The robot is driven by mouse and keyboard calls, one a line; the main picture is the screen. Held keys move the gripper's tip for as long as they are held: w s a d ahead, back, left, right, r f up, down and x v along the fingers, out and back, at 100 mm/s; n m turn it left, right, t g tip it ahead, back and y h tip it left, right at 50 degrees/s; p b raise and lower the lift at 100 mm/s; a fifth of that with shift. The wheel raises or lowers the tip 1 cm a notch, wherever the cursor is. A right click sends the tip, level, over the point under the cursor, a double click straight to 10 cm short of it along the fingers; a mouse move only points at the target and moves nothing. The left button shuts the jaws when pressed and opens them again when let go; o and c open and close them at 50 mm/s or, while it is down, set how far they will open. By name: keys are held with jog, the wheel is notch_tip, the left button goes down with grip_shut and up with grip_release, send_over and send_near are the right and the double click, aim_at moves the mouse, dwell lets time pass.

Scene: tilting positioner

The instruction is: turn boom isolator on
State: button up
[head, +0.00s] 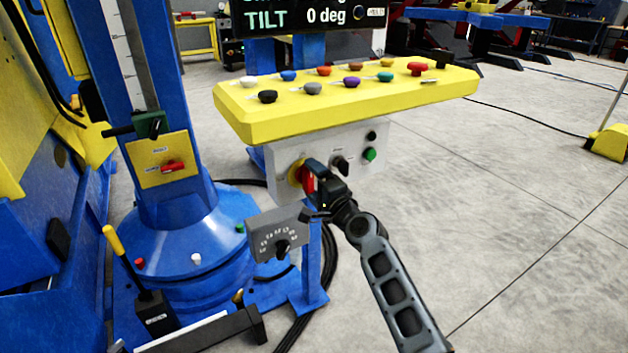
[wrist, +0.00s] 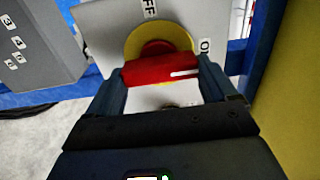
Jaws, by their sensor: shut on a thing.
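A red rotary handle (head: 309,181) on a yellow disc (head: 294,172) is on the front of a light grey box under the yellow control desk. My gripper (wrist: 162,78) is shut on this red handle (wrist: 160,70), one finger at each end in the wrist view. The handle lies level across the wrist picture, and its white mark is at the right end, on the side of the ON label (wrist: 205,46). The OFF label (wrist: 149,8) is above the disc. In the head view my gripper covers part of the handle. Another red switch (head: 172,167) sits on a yellow plate on the blue column.
A black knob (head: 341,163) and a green button (head: 369,154) are close right of my gripper. A grey dial box (head: 278,234) stands below left. The yellow desk (head: 350,104) with several coloured buttons overhangs above.

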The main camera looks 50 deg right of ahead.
jog(key=shift+d+r, duration=0.1)
jog(key=shift+r, duration=0.05)
dwell(0.3)
jog(key=o, duration=0.8)
jog(key=shift+w, duration=0.1)
jog(key=shift+o, duration=0.2)
jog(key=v, duration=0.7)
jog(key=shift+s, duration=0.4)
